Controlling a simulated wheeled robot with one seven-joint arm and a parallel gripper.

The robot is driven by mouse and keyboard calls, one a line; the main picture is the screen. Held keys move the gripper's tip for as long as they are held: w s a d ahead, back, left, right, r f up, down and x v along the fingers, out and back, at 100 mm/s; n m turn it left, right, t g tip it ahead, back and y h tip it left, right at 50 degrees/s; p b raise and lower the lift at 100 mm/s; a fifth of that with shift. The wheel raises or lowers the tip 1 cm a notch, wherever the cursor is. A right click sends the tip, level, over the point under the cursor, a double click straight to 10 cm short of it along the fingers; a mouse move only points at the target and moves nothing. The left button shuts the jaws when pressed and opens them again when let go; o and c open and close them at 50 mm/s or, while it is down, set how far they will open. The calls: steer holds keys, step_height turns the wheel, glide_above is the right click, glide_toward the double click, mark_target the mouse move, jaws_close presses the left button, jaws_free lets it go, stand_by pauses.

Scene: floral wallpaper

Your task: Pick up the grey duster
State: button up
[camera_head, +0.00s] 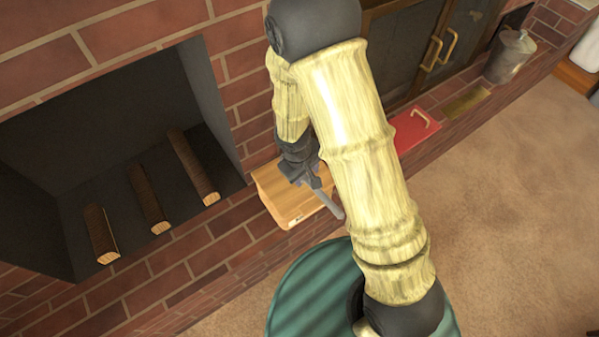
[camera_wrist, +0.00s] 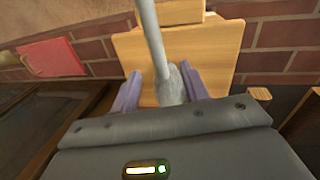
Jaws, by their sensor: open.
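The grey duster (camera_wrist: 174,84) lies over a light wooden board or box, with its thin pale handle (camera_wrist: 150,32) reaching up to the top edge of the wrist view. My gripper (camera_wrist: 159,72) is open. Its two purple-grey fingers are on either side of the duster, with gaps visible between, nearer to the right finger. The duster's lower end is hidden behind the gripper body. In the head view, my gripper (camera_head: 308,178) points down over the wooden box, and a grey end of the duster (camera_head: 332,206) shows past it; my arm hides the rest.
The wooden box (camera_head: 282,207) sits on a brick ledge before a fireplace with several logs (camera_head: 150,206). A red folder-like object (camera_head: 412,131) with a handle lies right of my arm. A metal bucket (camera_head: 508,58) stands further right. Open carpet (camera_head: 510,200) lies at the right.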

steer(key=f+b, duration=0.1)
steer(key=f, duration=0.2)
steer(key=d+f+b, duration=0.1)
steer(key=f, duration=0.1)
steer(key=shift+w+f+b, duration=0.1)
steer(key=shift+w+b, duration=0.15)
steer(key=shift+b, duration=0.05)
steer(key=shift+c, duration=0.3)
jaws_close()
